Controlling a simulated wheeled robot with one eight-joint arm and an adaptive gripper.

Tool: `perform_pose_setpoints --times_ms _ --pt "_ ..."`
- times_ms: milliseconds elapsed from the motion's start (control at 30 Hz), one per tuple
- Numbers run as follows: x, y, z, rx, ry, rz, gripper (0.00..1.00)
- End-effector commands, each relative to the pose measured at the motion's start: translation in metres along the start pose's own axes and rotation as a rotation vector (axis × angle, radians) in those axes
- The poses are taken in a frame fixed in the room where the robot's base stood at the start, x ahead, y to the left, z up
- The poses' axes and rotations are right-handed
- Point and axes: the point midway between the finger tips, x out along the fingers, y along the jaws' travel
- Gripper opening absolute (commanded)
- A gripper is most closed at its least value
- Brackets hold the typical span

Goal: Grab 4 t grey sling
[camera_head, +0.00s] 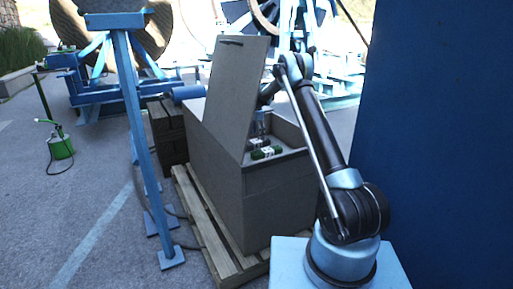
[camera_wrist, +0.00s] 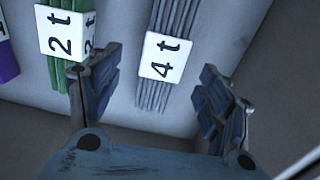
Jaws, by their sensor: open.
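The grey sling (camera_wrist: 152,93) lies in the bottom of the grey box in the wrist view, with a white "4 t" label (camera_wrist: 163,58) around it. My gripper (camera_wrist: 158,92) is open, its two fingers apart to the left and right of the grey sling's near end. Nothing is held between the fingers. The grey sling cannot be made out in that view.
A green sling with a "2 t" label (camera_wrist: 66,32) lies just left of the grey one, close to the left finger. A purple sling (camera_wrist: 6,62) is at the far left. The raised lid (camera_head: 229,95) and box walls bound the space. A pallet (camera_head: 205,235) is underneath.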

Motion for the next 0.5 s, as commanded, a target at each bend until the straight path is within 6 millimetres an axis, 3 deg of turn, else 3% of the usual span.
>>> perform_pose_setpoints --times_ms 500 --pt "0.040 -0.005 0.002 0.000 0.000 0.000 0.72"
